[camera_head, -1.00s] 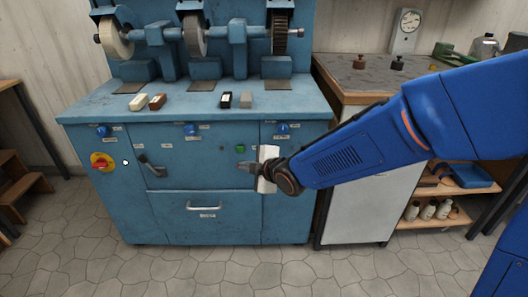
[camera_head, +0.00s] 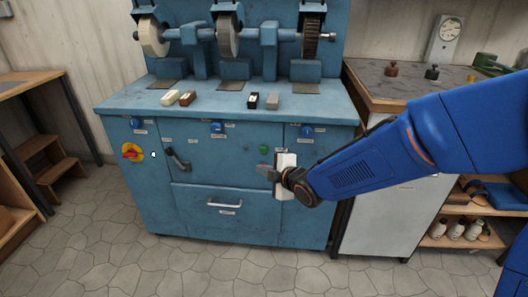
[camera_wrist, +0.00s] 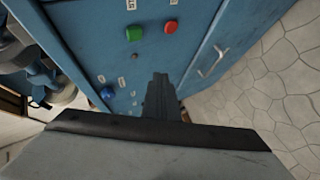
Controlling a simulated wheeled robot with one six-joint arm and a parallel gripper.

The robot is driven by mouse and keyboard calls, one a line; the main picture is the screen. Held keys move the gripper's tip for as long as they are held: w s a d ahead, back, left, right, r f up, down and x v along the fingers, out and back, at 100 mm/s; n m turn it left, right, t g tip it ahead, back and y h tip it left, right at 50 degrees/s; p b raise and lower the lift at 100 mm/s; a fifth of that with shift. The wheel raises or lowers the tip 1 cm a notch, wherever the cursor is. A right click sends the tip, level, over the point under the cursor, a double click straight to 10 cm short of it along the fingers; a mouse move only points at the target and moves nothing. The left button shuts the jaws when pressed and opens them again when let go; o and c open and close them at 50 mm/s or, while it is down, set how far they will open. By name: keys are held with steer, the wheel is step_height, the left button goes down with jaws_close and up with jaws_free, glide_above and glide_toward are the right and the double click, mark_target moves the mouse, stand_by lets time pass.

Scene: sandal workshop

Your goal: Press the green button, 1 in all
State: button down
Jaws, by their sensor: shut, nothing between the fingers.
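The green button (camera_head: 264,149) is on the front panel of the blue grinding machine (camera_head: 240,225), right of its middle. In the wrist view the green button (camera_wrist: 134,33) shows clear of my fingers, with a red button (camera_wrist: 171,27) beside it. My gripper (camera_head: 261,169) is in front of the panel, just below the green button in the head view. In the wrist view my gripper (camera_wrist: 160,77) is shut and empty, its tips pointing toward the panel below the two buttons. A gap to the panel is hard to judge. The red button is hidden or unclear behind my gripper in the head view.
Blue knobs (camera_head: 217,126) sit along the panel's upper edge. A red and yellow switch (camera_head: 132,152) and a lever (camera_head: 178,160) are at the left. A drawer handle (camera_head: 224,204) is below. A cabinet (camera_head: 385,225) stands right, under my arm. The floor in front is clear.

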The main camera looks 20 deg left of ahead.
glide_toward(260, 153)
steer(key=shift+w+a+f, duration=0.25)
steer(key=shift+a+f, duration=0.15)
steer(key=shift+a, duration=0.25)
steer(key=shift+w+a+f, duration=0.25)
steer(key=shift+a+f, duration=0.15)
steer(key=shift+a, duration=0.2)
steer(key=shift+w+a+f, duration=0.2)
steer(key=shift+a+f, duration=0.2)
steer(key=shift+a, duration=0.25)
steer(key=shift+w, duration=0.15)
stand_by(0.6)
steer(key=shift+w+a, duration=0.1)
steer(key=shift+w, duration=0.2)
steer(key=shift+w+a, duration=0.1)
steer(key=shift+w, duration=0.3)
stand_by(0.8)
steer(key=shift+s, duration=0.15)
steer(key=shift+s+d, duration=0.2)
steer(key=shift+s, duration=0.5)
steer(key=shift+s+d, duration=0.2)
steer(key=shift+s, duration=0.6)
steer(key=shift+s+d, duration=0.2)
steer(key=shift+s, duration=0.6)
steer(key=shift+s+d, duration=0.2)
steer(key=shift+s, duration=0.65)
